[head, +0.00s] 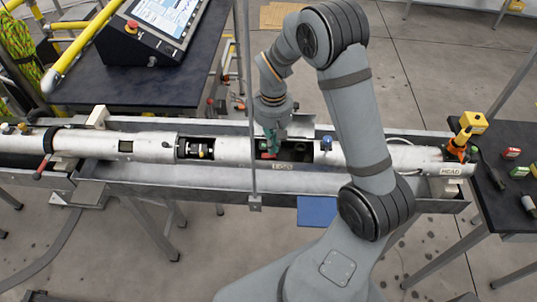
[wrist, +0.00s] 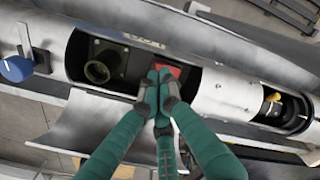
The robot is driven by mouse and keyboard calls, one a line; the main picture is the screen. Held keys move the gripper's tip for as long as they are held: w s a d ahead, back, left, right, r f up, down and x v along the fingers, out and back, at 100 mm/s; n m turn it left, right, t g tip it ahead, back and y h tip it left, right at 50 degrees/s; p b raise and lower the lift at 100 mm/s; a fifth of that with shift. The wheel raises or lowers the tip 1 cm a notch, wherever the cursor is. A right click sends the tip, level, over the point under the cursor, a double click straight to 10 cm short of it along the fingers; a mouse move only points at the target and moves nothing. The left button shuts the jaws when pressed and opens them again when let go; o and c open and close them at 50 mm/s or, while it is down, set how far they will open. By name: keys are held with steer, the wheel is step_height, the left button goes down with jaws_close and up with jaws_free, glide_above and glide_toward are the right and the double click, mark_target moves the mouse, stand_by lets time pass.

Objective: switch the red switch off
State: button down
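The red switch (wrist: 174,71) shows as a small red patch inside the open bay of the metal tube, just beyond my fingertips in the wrist view. Its lower part is hidden by the fingers. In the head view a small red spot, the switch (head: 268,155), shows just below my gripper (head: 271,148). My gripper has green fingers; in the wrist view the gripper (wrist: 160,80) has its fingertips together, with nothing seen between them. The tips are at or very near the switch; I cannot tell whether they touch it.
The long silver tube (head: 225,148) lies in a metal trough. A round metal port (wrist: 101,67) sits in the same bay, left of the switch. A blue knob (wrist: 15,69) stands at the bay's left. A dark table with a control panel (head: 160,20) stands at the back left.

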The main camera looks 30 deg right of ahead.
steer(key=shift+f+b, duration=0.9)
steer(key=shift+f, duration=0.1)
steer(key=shift+r, duration=0.15)
steer(key=shift+r+p, duration=2.7)
steer(key=shift+r, duration=0.75)
steer(key=shift+f, duration=0.15)
step_height(320, 180, down, 7)
steer(key=b, duration=0.5)
steer(key=shift+b, duration=0.3)
steer(key=shift+r+p, duration=0.25)
steer(key=shift+p, duration=0.05)
